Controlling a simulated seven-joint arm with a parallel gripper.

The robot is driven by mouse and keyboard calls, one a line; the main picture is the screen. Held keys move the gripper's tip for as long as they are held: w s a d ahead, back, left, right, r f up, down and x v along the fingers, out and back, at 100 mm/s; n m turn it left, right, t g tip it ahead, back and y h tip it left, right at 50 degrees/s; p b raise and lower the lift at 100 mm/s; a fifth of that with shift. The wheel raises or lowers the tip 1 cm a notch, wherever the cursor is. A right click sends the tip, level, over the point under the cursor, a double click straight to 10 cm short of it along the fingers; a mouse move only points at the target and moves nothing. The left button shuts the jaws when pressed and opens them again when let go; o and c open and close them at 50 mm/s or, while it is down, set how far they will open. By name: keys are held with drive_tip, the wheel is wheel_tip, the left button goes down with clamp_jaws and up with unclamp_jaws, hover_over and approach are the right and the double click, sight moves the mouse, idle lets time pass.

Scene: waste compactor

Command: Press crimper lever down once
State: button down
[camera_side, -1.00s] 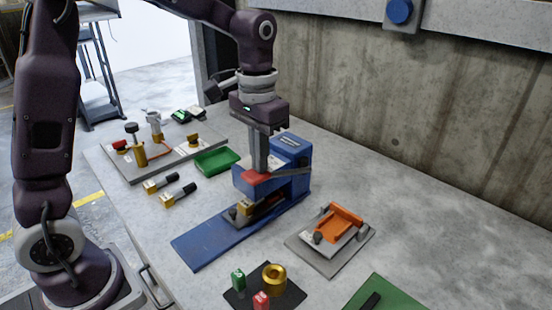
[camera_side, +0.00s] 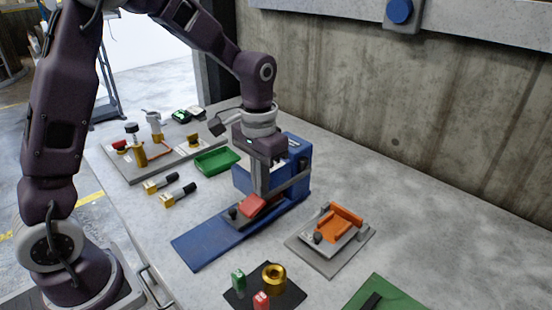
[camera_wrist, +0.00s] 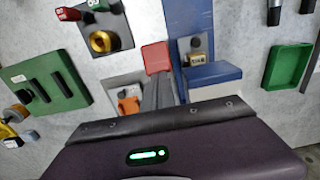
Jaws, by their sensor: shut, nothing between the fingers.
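The blue crimper (camera_side: 215,237) stands on the table with its long base pointing toward the front left. Its lever, a dark arm (camera_side: 292,184) with a red end pad (camera_side: 252,206), is low over the base and tilted down toward the front. My gripper (camera_side: 261,194) is shut and empty, pointing down, its fingertips at the red pad and seemingly touching it. In the wrist view the fingers (camera_wrist: 158,92) end beside the red pad (camera_wrist: 156,57). The spot under the pad is mostly hidden. A gold-coloured block with a dark knob (camera_wrist: 196,57) sits on the base.
A grey fixture with an orange clamp (camera_side: 340,222) is right of the crimper. A green tray (camera_side: 217,161) and two black-handled plugs (camera_side: 178,195) are left. A black mat (camera_side: 288,300) with a gold ring is in front. A grey panel (camera_side: 126,172) is back left.

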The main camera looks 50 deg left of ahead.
wheel_tip(320, 180, up, 11)
idle(0.8)
idle(0.5)
drive_tip(key=s+r+t, duration=0.3)
drive_tip(key=s+r, duration=0.3)
drive_tip(key=s, duration=0.6)
drive_tip(key=s+f+t, duration=0.2)
drive_tip(key=s+f, duration=0.3)
drive_tip(key=s, duration=0.4)
drive_tip(key=shift+t, duration=0.3)
